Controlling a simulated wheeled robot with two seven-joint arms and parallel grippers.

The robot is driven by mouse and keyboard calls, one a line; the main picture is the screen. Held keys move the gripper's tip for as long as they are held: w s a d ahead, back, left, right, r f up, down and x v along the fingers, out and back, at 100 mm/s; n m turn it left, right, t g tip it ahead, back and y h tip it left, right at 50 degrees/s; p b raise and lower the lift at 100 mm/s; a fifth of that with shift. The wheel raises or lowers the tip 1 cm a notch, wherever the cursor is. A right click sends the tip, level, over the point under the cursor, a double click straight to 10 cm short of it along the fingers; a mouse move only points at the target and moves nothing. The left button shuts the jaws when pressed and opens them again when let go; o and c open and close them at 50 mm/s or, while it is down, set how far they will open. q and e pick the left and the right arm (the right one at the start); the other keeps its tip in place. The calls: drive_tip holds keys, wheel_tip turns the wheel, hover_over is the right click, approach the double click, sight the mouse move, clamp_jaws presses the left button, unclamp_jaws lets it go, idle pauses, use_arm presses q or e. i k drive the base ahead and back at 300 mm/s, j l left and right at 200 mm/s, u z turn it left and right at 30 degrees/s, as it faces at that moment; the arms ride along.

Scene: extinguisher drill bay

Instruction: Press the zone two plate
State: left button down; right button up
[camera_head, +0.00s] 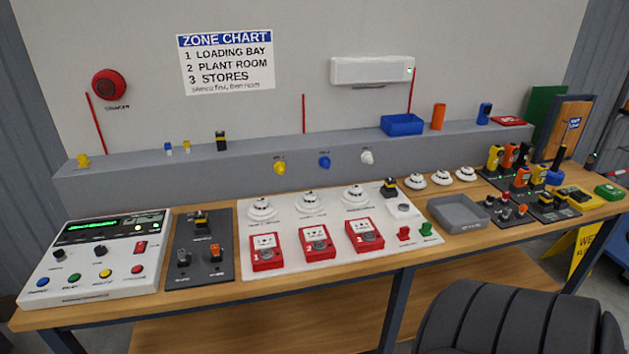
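Three red call points stand in a row on a white board on the bench. The middle call point (315,243) appears to be zone two, with a pale plate on its face; its marking is too small to read surely. The left call point (266,252) and the right call point (364,236) look alike. Nothing touches or covers the middle one. Neither of my grippers is in view.
A white control panel (97,253) and a dark switch plate (203,262) stand left of the board (335,257). Several white detectors sit behind the call points. A grey tray (458,222) is to the right. A black ribbed chair-like shape (520,318) blocks the front right.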

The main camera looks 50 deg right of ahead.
sight(313, 234)
drive_tip(key=z, duration=1.5)
